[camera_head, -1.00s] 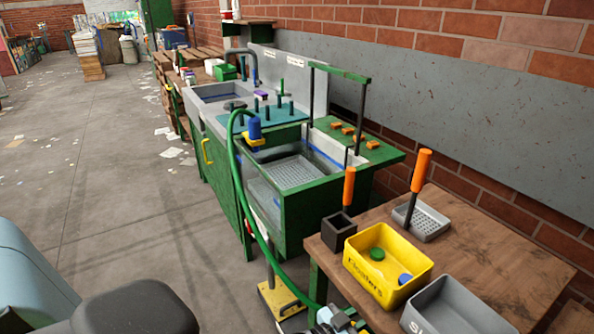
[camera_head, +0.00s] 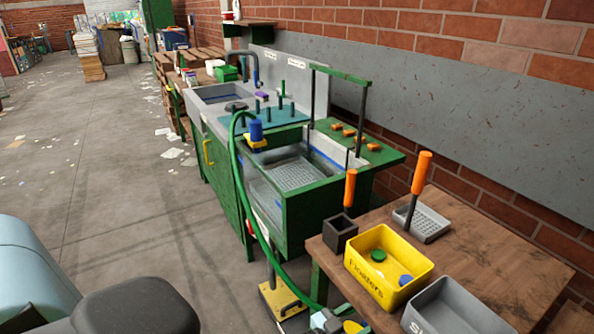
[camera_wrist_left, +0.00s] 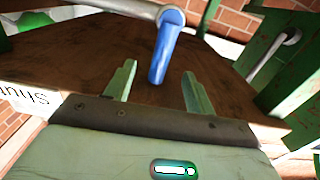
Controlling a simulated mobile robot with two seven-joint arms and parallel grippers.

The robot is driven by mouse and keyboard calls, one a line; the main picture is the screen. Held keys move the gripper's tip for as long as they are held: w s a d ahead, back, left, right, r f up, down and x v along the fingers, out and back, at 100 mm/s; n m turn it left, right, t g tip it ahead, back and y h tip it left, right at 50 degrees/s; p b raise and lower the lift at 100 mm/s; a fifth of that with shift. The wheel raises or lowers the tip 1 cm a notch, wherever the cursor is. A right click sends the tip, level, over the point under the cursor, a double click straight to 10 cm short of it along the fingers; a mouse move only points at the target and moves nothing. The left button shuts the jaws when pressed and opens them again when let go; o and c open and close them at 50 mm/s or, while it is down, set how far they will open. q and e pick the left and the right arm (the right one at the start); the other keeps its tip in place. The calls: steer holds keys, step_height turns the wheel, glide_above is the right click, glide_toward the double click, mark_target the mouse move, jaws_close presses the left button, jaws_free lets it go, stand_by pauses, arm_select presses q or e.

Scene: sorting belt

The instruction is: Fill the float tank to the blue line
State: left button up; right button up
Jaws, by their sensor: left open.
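The float tank (camera_head: 312,203) is a green-framed box with clear walls, a perforated grey tray inside and a blue line (camera_head: 326,158) near its top. I cannot tell its water level. A green hose (camera_head: 240,190) arches from a blue nozzle on a yellow clamp (camera_head: 256,134) down the tank's near left side. In the left wrist view, my left gripper (camera_wrist_left: 158,72) is open, with a blue lever (camera_wrist_left: 165,52) on a grey pipe between and beyond its fingertips. A white label, partly readable as "Shu", is at the left. My right gripper is not visible.
A wooden table (camera_head: 500,245) at right holds a yellow "Floaters" bin (camera_head: 360,262) with green and blue discs, a grey bin (camera_head: 455,315), a black cup and a strainer with an orange handle. A sink (camera_head: 215,93) is behind the tank.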

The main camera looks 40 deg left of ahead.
arm_select(q)
steer(key=p+v, duration=0.1)
steer(key=v, duration=0.4)
steer(key=shift+s+a, duration=0.15)
steer(key=shift+s, duration=0.2)
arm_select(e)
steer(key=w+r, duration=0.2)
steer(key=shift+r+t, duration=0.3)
arm_select(q)
steer(key=s+f+n+g+y+p, duration=0.1)
steer(key=s+g, duration=0.3)
steer(key=s, duration=1)
steer(key=s+f+g+y+p, duration=0.1)
steer(key=s+f+g+y, duration=0.2)
steer(key=s, duration=1.2)
steer(key=shift+f+n+g, duration=0.4)
steer(key=shift+f+g, duration=0.15)
steer(key=shift+g, duration=0.05)
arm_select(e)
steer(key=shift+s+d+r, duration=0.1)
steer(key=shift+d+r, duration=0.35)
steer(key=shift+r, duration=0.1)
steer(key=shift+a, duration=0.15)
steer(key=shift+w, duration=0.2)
